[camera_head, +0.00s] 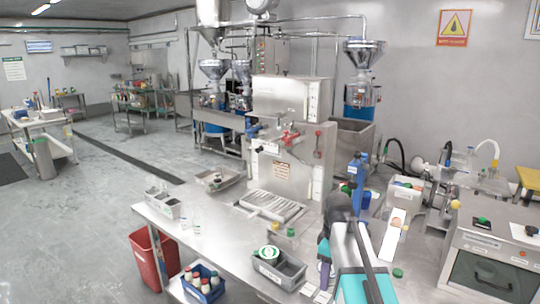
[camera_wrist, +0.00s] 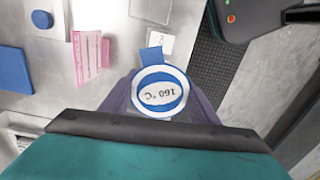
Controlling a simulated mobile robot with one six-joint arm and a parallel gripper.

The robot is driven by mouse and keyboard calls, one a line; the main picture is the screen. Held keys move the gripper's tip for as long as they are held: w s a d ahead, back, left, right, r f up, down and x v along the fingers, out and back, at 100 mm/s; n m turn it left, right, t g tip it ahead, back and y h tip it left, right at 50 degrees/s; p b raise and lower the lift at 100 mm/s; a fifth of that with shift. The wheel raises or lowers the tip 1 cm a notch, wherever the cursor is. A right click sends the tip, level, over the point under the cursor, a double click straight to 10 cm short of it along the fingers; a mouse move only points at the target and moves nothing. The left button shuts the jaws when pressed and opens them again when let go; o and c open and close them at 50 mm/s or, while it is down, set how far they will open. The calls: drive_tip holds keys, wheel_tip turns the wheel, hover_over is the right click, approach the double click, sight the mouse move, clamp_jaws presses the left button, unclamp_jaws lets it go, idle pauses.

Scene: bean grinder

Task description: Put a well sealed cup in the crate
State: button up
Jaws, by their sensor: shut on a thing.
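My gripper (camera_wrist: 161,97), with purple fingers, is shut on a cup in the wrist view. The cup (camera_wrist: 160,78) shows from above as a round white lid with a blue ring and "160 °C" upside down. A blue tab sticks out at its far edge. In the head view my gripper (camera_head: 324,272) is over the front of the bench, and the held cup cannot be made out there. Left of it, a grey crate (camera_head: 290,276) holds a cup with a green and white lid (camera_head: 268,252). A blue crate (camera_head: 212,294) with several white and red-capped cups stands lower left.
The grinder machine (camera_head: 290,150) stands behind on the steel bench (camera_head: 225,235). A grey caddy (camera_head: 163,205) and clear cups (camera_head: 191,220) are at the bench's left end. A red bin (camera_head: 150,258) stands below it. A pink item (camera_wrist: 88,52) and a blue block (camera_wrist: 13,70) show in the wrist view.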

drive_tip(key=shift+w+a+m, duration=0.25)
drive_tip(key=shift+a+m, duration=0.35)
drive_tip(key=shift+a, duration=0.15)
drive_tip(key=shift+w+m, duration=0.25)
drive_tip(key=shift+m, duration=1.95)
